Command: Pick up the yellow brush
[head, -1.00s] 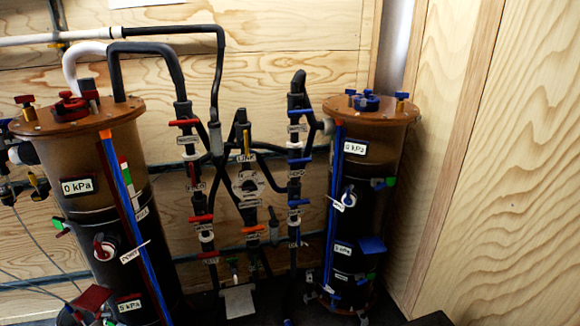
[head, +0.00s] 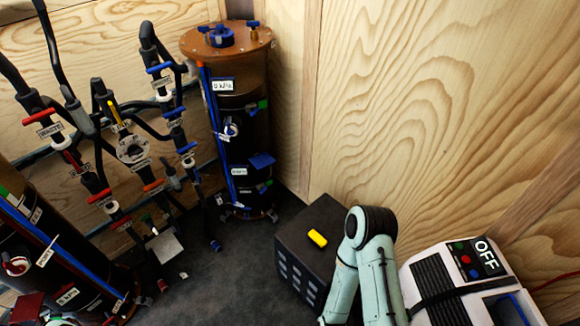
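A small yellow block-like thing, which looks like the yellow brush (head: 317,238), lies on top of a dark box (head: 291,262) right of the middle in the head view. Its bristles cannot be made out. A pale green jointed arm part stands close to its right without visibly touching it. Neither of my grippers shows in the head view.
A machine with an OFF label (head: 487,256) and coloured buttons stands at the lower right. A dark filter cylinder (head: 238,135) with a brown lid stands behind the box. Piping with red and blue valves fills the left. Dark floor (head: 235,285) lies clear between.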

